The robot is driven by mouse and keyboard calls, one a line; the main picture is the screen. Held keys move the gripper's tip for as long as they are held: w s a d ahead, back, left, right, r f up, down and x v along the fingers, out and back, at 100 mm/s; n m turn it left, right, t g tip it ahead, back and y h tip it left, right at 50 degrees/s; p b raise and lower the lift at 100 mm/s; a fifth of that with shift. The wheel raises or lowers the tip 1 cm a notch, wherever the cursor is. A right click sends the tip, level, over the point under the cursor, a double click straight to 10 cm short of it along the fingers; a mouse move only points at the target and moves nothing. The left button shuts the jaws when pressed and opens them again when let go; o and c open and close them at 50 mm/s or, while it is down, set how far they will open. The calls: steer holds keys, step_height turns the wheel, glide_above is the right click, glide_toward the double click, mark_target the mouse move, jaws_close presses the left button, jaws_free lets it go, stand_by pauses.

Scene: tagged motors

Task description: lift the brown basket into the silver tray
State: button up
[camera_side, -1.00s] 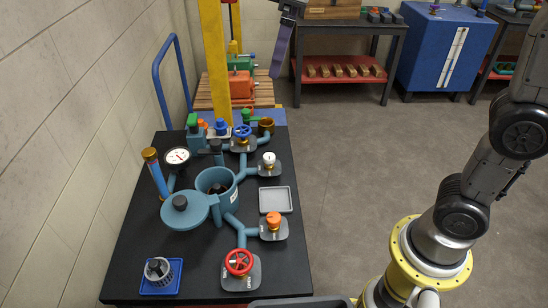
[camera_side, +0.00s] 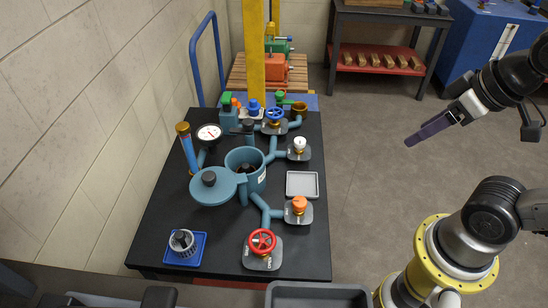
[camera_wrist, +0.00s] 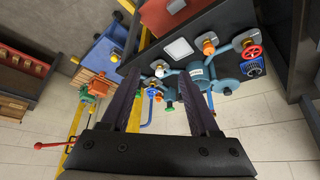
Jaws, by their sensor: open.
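The only basket I see is a small light grey one (camera_side: 182,243) with dark contents, standing in a blue tray (camera_side: 203,238) at the table's front left; no clearly brown basket shows. In the wrist view the blue tray (camera_wrist: 254,67) is at the right. The silver tray (camera_side: 302,184) is shallow, grey and empty on the table's right side; it also shows in the wrist view (camera_wrist: 179,49). My gripper (camera_side: 412,141) hangs over the floor right of the table, away from both. In the wrist view my gripper (camera_wrist: 160,78) has its fingers apart, with nothing between them.
A teal pot (camera_side: 246,172) with its lid swung aside, pipes, a red valve wheel (camera_side: 262,241), an orange knob (camera_side: 299,204) and a gauge (camera_side: 209,134) crowd the black table (camera_side: 150,225). A yellow post (camera_side: 253,55) rises behind.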

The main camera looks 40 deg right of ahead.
stand_by(0.3)
steer(key=w+a+r+n, duration=0.1)
steer(key=w+r+n, duration=0.6)
steer(key=r+n, duration=0.1)
steer(key=n+g, duration=0.6)
steer(key=n, duration=0.4)
glide_above(245, 165)
step_height(245, 165, down, 15)
steer(key=f, duration=0.7)
steer(key=shift+s, duration=0.25)
steer(key=shift+w+f, duration=0.2)
steer(key=shift+f, duration=3.05)
